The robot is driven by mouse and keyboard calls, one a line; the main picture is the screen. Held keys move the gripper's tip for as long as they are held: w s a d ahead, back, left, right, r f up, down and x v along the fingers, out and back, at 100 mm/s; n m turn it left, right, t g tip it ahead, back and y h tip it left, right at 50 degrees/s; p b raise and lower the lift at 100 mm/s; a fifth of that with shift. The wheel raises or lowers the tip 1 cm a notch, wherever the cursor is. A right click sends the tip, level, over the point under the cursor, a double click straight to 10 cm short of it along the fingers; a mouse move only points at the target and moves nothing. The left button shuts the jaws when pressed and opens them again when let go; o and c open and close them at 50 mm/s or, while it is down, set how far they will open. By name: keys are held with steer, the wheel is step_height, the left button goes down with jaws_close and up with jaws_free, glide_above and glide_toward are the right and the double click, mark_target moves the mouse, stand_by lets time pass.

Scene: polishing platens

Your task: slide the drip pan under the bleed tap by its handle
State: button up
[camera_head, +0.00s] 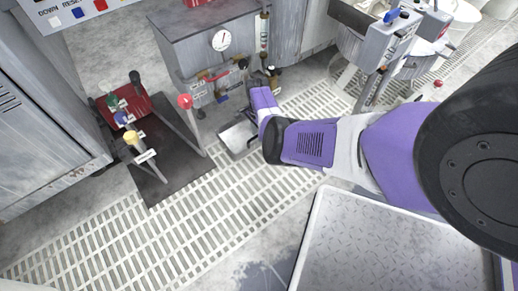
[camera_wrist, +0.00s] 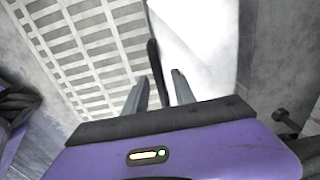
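The drip pan (camera_head: 236,138) is a shallow grey metal tray on the floor grating, partly hidden by my arm in the head view. In the wrist view, the pan (camera_wrist: 200,35) is a bright, washed-out surface. Its dark, bar-like handle (camera_wrist: 153,60) runs down between the fingertips of my gripper (camera_wrist: 159,77). The fingers are apart, with visible gaps on both sides of the handle. In the head view the purple hand is over the pan's right side and its fingertips are hidden. A small valve (camera_head: 272,72), seemingly the bleed tap, is on the pipework just behind the hand.
A red-knobbed post (camera_head: 185,101) and a dark mat (camera_head: 168,165) with coloured valves are to the left. The floor grating (camera_head: 130,240) in front is clear.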

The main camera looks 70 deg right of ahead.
steer(key=shift+r, duration=0.1)
step_height(320, 180, up, 8)
steer(key=p, duration=0.5)
steer(key=shift+f, duration=0.2)
